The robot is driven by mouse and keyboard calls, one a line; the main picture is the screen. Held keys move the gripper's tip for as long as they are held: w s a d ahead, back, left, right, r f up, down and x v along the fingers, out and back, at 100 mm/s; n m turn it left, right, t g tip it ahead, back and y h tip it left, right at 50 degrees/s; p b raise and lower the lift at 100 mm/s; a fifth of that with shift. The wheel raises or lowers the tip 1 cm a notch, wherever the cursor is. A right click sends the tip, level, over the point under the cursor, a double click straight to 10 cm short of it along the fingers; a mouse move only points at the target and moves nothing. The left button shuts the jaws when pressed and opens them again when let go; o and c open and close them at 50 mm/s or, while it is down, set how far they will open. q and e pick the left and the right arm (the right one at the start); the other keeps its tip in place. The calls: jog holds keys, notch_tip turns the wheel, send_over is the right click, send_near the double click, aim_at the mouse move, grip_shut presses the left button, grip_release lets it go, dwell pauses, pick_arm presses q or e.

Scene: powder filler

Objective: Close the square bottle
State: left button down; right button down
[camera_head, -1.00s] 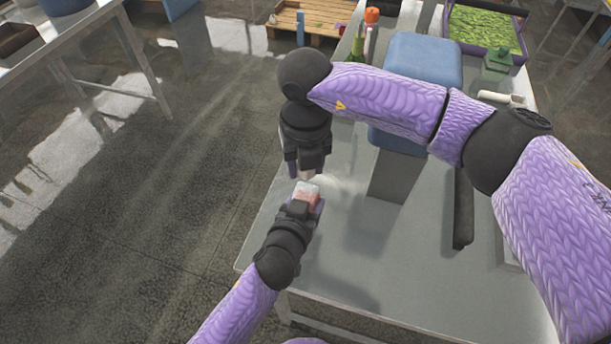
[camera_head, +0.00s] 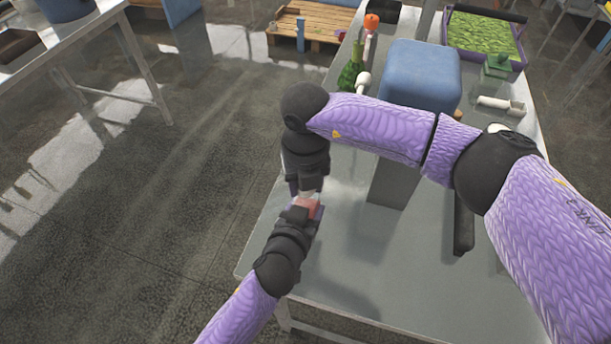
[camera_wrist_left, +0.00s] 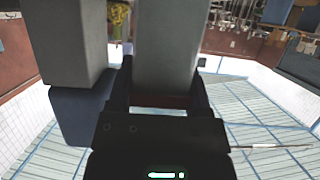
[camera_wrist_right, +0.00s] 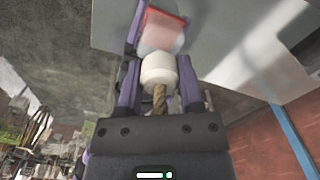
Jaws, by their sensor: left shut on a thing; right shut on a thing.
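The square bottle (camera_head: 313,208), with reddish contents, is held in my left gripper (camera_head: 304,206) above the near left part of the table. In the right wrist view its red part and pale translucent part (camera_wrist_right: 160,38) show beyond my right gripper's tips. My right gripper (camera_head: 306,187) comes down over the bottle and is shut on a white round cap (camera_wrist_right: 159,70). The cap lines up with the pale end of the bottle; I cannot tell whether they touch.
A grey block with a blue top (camera_head: 420,75) stands mid-table, right of the grippers. A dark bar (camera_head: 464,215) lies near it. A green bottle (camera_head: 350,73), a white scoop (camera_head: 502,106) and a purple tray of green material (camera_head: 485,38) are farther back. The front table is clear.

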jog(key=shift+f, duration=0.6)
dwell(0.5)
jog(key=shift+c, duration=0.8)
grip_release()
notch_tip(320, 180, up, 12)
pick_arm(q)
grip_release()
